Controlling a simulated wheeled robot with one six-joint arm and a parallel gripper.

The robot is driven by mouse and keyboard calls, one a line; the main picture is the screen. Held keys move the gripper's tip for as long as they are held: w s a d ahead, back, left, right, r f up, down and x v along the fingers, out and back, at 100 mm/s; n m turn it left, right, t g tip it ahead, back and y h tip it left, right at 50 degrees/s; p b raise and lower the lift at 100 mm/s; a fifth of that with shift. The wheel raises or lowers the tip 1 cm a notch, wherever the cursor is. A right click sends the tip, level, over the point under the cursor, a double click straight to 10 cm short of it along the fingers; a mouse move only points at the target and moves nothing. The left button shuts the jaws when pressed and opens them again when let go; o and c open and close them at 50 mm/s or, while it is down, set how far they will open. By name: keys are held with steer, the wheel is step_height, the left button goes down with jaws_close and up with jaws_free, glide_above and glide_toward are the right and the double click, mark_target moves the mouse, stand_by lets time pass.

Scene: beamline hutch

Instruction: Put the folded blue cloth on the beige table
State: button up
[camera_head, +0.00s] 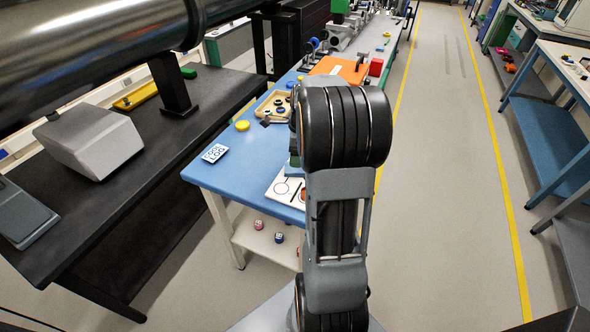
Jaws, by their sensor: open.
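I cannot make out a folded blue cloth in this view. No table with a plainly beige top shows; the nearest table has a blue top (215,178) and cream legs. My arm stands upright in the middle of the picture and covers part of that table. My gripper cannot be made out, and whatever lies behind the arm is hidden.
The blue top carries a white-and-blue LOG card (215,153), a yellow disc (242,126), a wooden tray and an orange sheet (345,70). A black bench (150,175) stands left. A clear aisle (450,180) runs right, beside blue-framed benches.

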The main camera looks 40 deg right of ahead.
mark_target(295, 169)
steer(key=shift+a+f, duration=0.15)
steer(key=shift+f, duration=2.55)
steer(key=shift+c, duration=0.2)
steer(key=c, duration=0.7)
steer(key=shift+r, duration=0.15)
